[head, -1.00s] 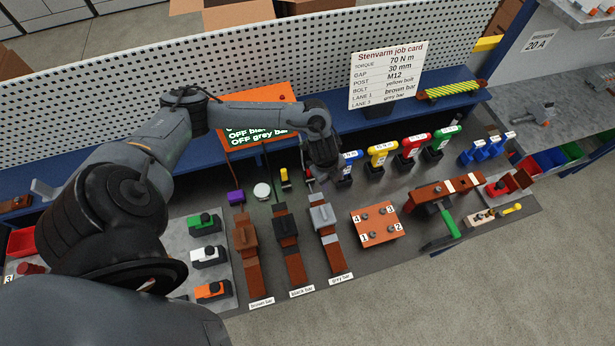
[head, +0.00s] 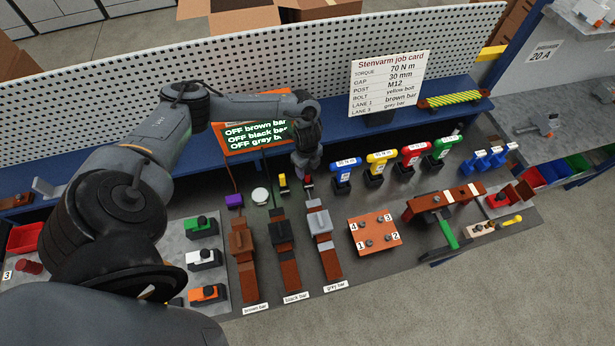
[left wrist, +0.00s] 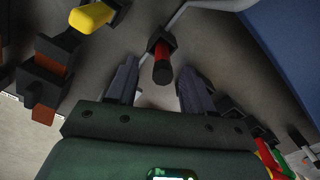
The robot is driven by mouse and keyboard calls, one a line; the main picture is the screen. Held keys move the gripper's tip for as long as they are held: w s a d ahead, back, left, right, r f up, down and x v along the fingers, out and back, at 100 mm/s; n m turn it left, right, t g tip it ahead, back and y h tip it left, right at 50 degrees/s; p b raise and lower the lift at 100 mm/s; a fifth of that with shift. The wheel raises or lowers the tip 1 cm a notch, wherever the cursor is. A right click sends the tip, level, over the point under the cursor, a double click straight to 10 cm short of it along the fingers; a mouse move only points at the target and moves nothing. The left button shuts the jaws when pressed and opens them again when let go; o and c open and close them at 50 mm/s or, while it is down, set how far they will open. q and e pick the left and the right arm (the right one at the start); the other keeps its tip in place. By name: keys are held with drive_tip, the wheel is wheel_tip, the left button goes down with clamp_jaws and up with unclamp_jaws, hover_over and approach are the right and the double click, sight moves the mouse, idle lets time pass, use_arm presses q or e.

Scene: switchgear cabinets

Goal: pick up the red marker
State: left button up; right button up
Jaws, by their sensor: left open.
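The red marker (head: 308,182) stands in a small black holder at the back of the bench, right of a yellow marker (head: 283,181). In the left wrist view the red marker (left wrist: 162,66) shows its red body and a dark end, with the black holder around it. My left gripper (head: 307,171) is open and points down just above and behind it in the head view. In the left wrist view its two fingers lie on either side of the marker's end, with gaps to both. I cannot tell how deep the marker sits between them. My right gripper is not in view.
Brown, black and grey bar clamps (head: 319,223) lie in front. A blue-topped tool (head: 343,174) stands close on the right. The orange-framed screen (head: 250,133) is behind.

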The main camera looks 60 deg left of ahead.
sight(307, 174)
use_arm(q)
drive_tip(key=shift+w+f, duration=0.1)
drive_tip(key=shift+f, duration=2)
drive_tip(key=shift+c, duration=0.5)
clamp_jaws()
